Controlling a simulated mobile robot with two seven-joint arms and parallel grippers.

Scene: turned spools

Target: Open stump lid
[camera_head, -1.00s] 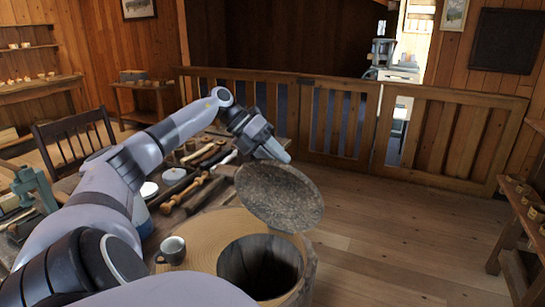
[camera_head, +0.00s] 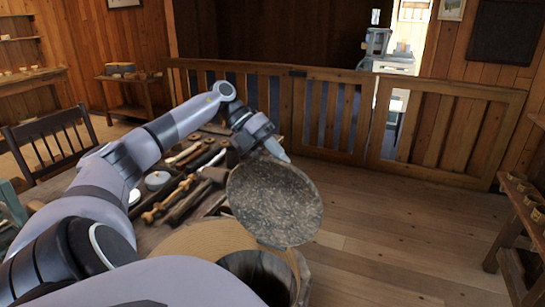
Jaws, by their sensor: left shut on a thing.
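The stump (camera_head: 208,238) stands at the bottom centre, with a dark round hollow (camera_head: 255,270) open in its top. The round, speckled grey-brown lid (camera_head: 275,200) stands steeply tilted above the back right of the hollow, its broad face towards me. My left gripper (camera_head: 277,150) is at the lid's upper edge and shut on the lid; the lid hides part of the contact. My arm covers the near part of the stump. My right gripper is out of view.
A bench behind the stump holds wooden tools (camera_head: 175,195) and a round white-topped item (camera_head: 157,180). A chair (camera_head: 50,145) is at left. A wooden railing (camera_head: 330,110) crosses the back. Shelves (camera_head: 522,200) stand at right. The floor (camera_head: 390,235) between is clear.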

